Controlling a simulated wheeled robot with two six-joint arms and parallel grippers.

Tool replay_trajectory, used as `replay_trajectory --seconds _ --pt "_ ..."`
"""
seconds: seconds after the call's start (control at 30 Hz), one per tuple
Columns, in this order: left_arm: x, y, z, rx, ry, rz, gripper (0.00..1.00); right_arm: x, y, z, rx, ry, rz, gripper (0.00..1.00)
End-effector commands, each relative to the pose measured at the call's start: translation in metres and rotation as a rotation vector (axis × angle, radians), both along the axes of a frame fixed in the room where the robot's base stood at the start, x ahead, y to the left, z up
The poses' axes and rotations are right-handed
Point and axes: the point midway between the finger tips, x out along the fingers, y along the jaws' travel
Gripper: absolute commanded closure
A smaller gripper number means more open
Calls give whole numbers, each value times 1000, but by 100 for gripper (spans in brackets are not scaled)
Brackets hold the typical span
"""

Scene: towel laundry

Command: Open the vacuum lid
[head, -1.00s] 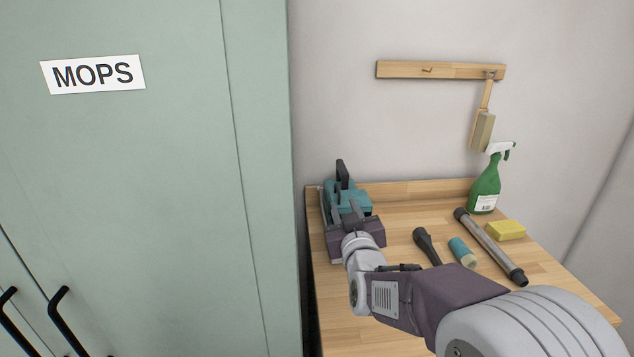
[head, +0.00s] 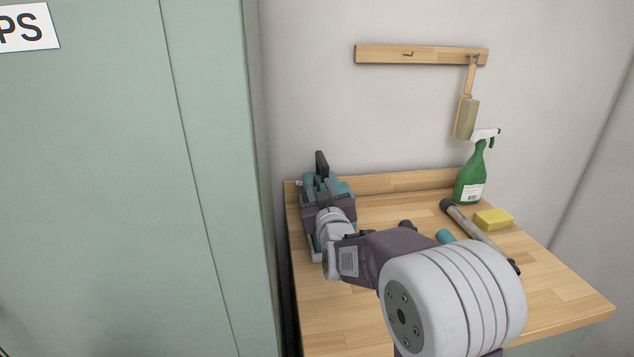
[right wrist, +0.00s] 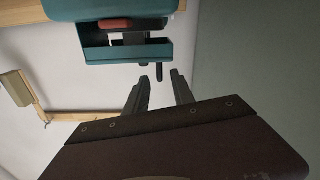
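The teal vacuum (head: 344,186) with a dark upright handle (head: 321,162) stands at the back left corner of the wooden worktop (head: 390,285). My right gripper (head: 322,186) reaches over it and hides much of its body. In the right wrist view the vacuum's teal body (right wrist: 110,8) is at the top, with a teal box-like part (right wrist: 125,52) and a red piece (right wrist: 128,24) below it. My right gripper (right wrist: 160,75) is open there. Its fingertips are apart, close to a small dark peg (right wrist: 159,72) beside the teal part. I cannot tell whether they touch it. My left gripper is out of view.
A green spray bottle (head: 472,178), a yellow sponge (head: 494,219) and a grey tube (head: 463,218) are on the worktop's right side. A brush (head: 467,117) hangs from a wall rail (head: 410,54). A green cabinet (head: 110,200) stands close on the left.

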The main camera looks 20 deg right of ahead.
Motion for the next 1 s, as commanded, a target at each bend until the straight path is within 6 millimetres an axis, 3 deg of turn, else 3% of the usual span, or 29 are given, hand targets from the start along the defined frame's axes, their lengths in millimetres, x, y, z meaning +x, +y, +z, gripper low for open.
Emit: replay_trajectory --seconds 0.2,0.5,0.53,0.63,1.0 --pt "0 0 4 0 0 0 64 32 -8 0 0 0 -1 70" --pt "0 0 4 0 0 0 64 37 -10 0 0 0 0 70" --pt "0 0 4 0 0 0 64 37 -10 0 0 0 0 73" --pt "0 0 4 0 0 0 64 37 -10 0 0 0 0 100" --pt "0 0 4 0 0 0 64 37 -10 0 -1 0 0 100"
